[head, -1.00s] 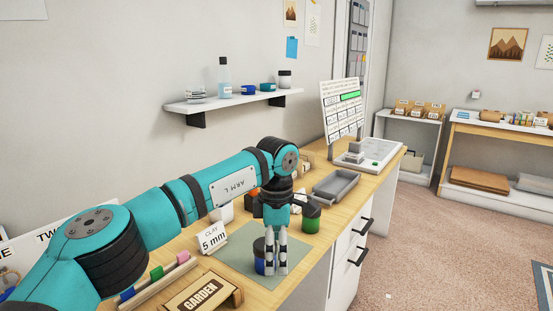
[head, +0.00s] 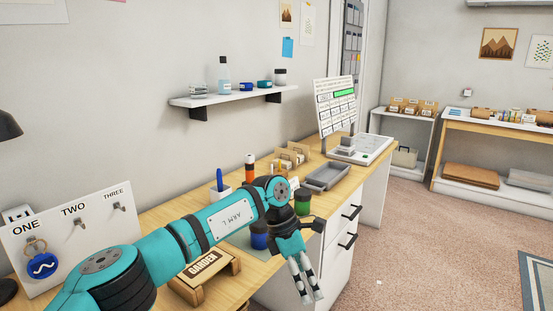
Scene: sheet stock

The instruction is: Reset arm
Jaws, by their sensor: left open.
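My left arm (head: 229,220), teal with black joints, reaches in from the lower left of the head view. My left gripper (head: 306,283) is open and points down, with pale fingers. It hangs in front of the desk's front edge, over the drawer side, and nothing shows between the fingers. A blue jar with a dark lid (head: 259,236) stands on the green mat (head: 238,239), behind the arm and apart from the gripper. My right gripper is not in the picture.
A GARDEN sign (head: 204,268) stands on the desk below my arm. A green jar (head: 302,203) and a grey tray (head: 330,178) are beyond the wrist. A hook board (head: 80,240) with a blue tag is at left.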

